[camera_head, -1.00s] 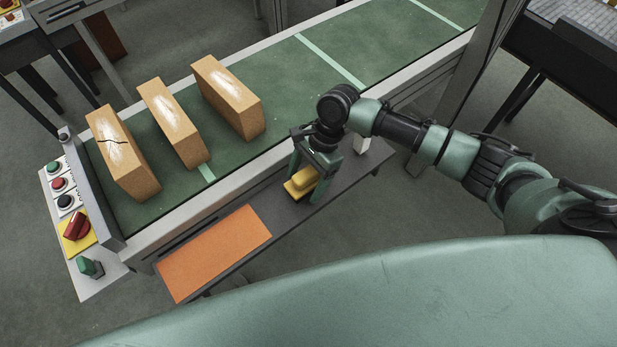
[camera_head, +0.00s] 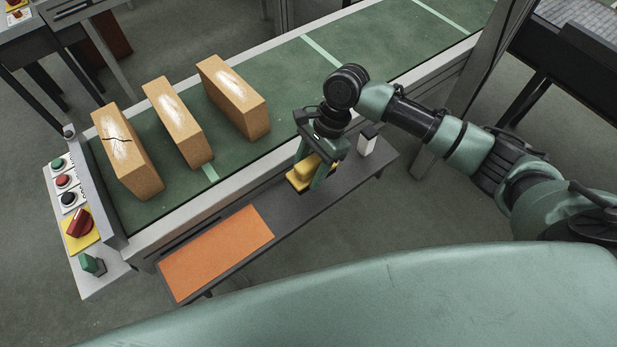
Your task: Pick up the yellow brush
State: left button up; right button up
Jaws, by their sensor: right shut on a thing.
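The yellow brush (camera_head: 306,168) is in the fingers of my right gripper (camera_head: 311,172), above the dark narrow side table (camera_head: 300,208) in front of the conveyor. The gripper points down and is shut on the brush's upper part. The brush's wider base shows below the fingers, and the gripper hides part of it. The brush looks a little above the table, but the exact gap is hard to tell. My left gripper is not in view.
An orange mat (camera_head: 216,253) lies on the side table's left part. A small white and black object (camera_head: 367,141) stands at its right end. Three bricks (camera_head: 128,155) stand on the green conveyor (camera_head: 300,85), the leftmost cracked. A control panel (camera_head: 75,225) is at the conveyor's left end.

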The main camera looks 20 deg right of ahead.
aim_at(308, 163)
notch_tip(308, 163, up, 15)
jog(key=shift+f, duration=0.15)
